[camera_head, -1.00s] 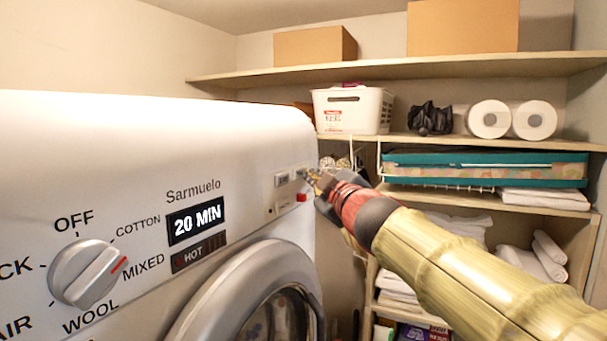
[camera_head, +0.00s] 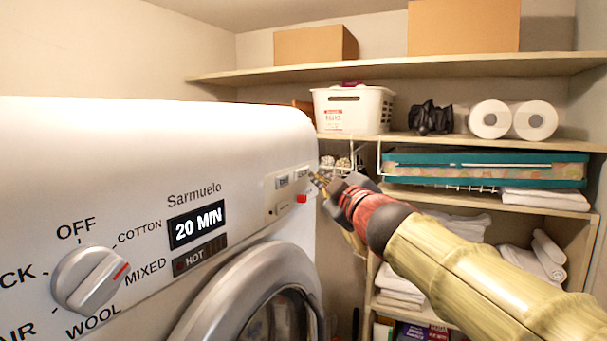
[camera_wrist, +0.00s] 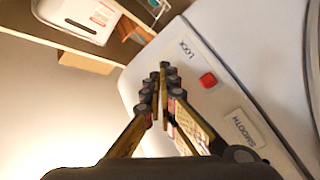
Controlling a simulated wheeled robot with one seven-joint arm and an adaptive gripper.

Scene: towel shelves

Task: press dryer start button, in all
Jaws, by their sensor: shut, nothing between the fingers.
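The white dryer (camera_head: 120,140) fills the left of the head view, with a round dial (camera_head: 90,278), a "20 MIN" display (camera_head: 196,226) and a "HOT" bar (camera_head: 200,252). A red button (camera_head: 302,199) sits at the right end of its panel; it also shows in the wrist view (camera_wrist: 208,80) between the labels "LOCK" and "SMOOTH". No button in view is readable as start. My gripper (camera_head: 316,179) is shut and empty, its tips just right of the panel's right end. In the wrist view my fingertips (camera_wrist: 164,72) are left of the red button; contact with the dryer cannot be told.
Shelves behind hold a white basket (camera_head: 352,110), paper rolls (camera_head: 512,120), a teal-edged box (camera_head: 485,168) and folded towels (camera_head: 545,200). Cardboard boxes (camera_head: 462,27) stand on the top shelf. The round dryer door (camera_head: 215,300) bulges below the panel.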

